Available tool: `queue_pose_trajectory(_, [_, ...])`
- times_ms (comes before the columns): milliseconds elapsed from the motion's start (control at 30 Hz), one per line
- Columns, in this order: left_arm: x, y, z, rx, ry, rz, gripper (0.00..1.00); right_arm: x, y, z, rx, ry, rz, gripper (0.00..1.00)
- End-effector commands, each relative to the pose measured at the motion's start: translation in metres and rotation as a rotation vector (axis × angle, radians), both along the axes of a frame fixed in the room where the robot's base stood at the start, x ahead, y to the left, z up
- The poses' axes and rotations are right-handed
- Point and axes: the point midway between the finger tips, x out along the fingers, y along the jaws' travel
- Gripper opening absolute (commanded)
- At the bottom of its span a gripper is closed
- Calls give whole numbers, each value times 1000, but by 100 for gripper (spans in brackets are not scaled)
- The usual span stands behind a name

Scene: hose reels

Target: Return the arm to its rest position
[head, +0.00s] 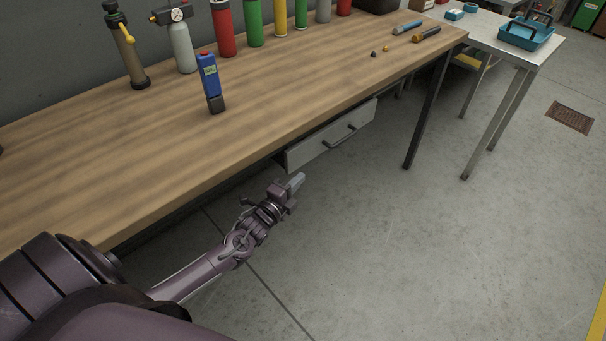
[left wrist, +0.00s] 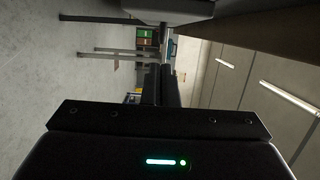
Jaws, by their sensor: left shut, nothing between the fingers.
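My left gripper (head: 296,182) is below the wooden workbench's front edge, in front of and a little below the drawer (head: 331,136). It is shut and empty. My left arm comes in from the lower left, stretched out over the floor. In the left wrist view the dark fingers (left wrist: 161,86) are together in the middle, with nothing seen between them. My right gripper is in neither view.
The wooden workbench (head: 130,165) carries a blue handheld device (head: 209,82), several cylinders at the back and screwdrivers (head: 426,34). Its black leg (head: 428,108) stands right of the drawer. A grey side table (head: 488,32) holds a blue toolbox (head: 526,33). The floor (head: 400,250) is clear.

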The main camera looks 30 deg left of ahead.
Motion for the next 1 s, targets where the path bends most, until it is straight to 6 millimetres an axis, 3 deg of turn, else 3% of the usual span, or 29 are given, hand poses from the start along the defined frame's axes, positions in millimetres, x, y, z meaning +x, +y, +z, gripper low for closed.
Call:
queue_pose_trajectory(300, [-51,2,0,0,2,-2,0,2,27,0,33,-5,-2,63])
queue_pose_trajectory(733, [-64,4,-4,-12,13,3,0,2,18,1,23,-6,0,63])
queue_pose_trajectory(867, [-76,10,-42,-99,120,45,0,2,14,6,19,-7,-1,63])
queue_pose_trajectory(1000, [-115,15,-125,-301,356,157,0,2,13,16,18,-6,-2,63])
